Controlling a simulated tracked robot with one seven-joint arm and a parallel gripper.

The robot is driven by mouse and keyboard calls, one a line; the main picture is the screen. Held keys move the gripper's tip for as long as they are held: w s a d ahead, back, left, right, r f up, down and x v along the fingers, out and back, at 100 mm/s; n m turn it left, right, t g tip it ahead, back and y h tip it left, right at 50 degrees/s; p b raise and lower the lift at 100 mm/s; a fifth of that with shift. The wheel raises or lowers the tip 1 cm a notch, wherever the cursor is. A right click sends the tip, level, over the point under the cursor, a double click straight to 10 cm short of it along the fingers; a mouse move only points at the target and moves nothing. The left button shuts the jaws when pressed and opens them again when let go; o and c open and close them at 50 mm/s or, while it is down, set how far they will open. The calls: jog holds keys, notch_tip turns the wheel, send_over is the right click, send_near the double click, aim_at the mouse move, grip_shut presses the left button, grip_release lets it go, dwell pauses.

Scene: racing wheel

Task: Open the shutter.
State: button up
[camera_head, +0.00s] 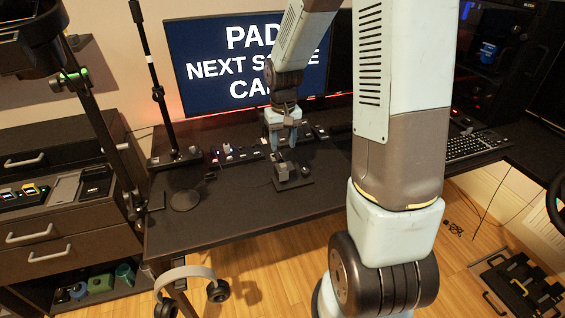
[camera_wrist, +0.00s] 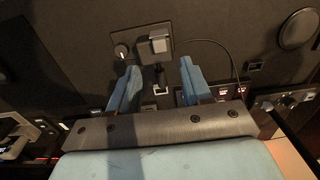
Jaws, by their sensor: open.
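My gripper (camera_head: 283,144) points down over the desk, its two blue fingers apart. It also shows open in the wrist view (camera_wrist: 160,68). Just beyond the fingertips is a small device on a dark plate. In the head view the device (camera_head: 287,172) stands on the desk below the gripper. The fingers appear empty. I cannot tell which part is the shutter or whether the gripper touches it.
The dark desk (camera_head: 235,220) is clear in front of the device. A row of small modules (camera_head: 237,154) stands behind it, and a monitor (camera_head: 210,60) behind those. A thin cable (camera_wrist: 228,52) curves beside the device. A black stand (camera_head: 175,158) and a round base (camera_head: 184,200) are left.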

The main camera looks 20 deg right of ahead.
aim_at(283, 165)
notch_tip(283, 165, down, 8)
jog(key=shift+f, duration=0.15)
dwell(0.3)
jog(key=shift+c, duration=0.3)
grip_shut()
dwell(0.3)
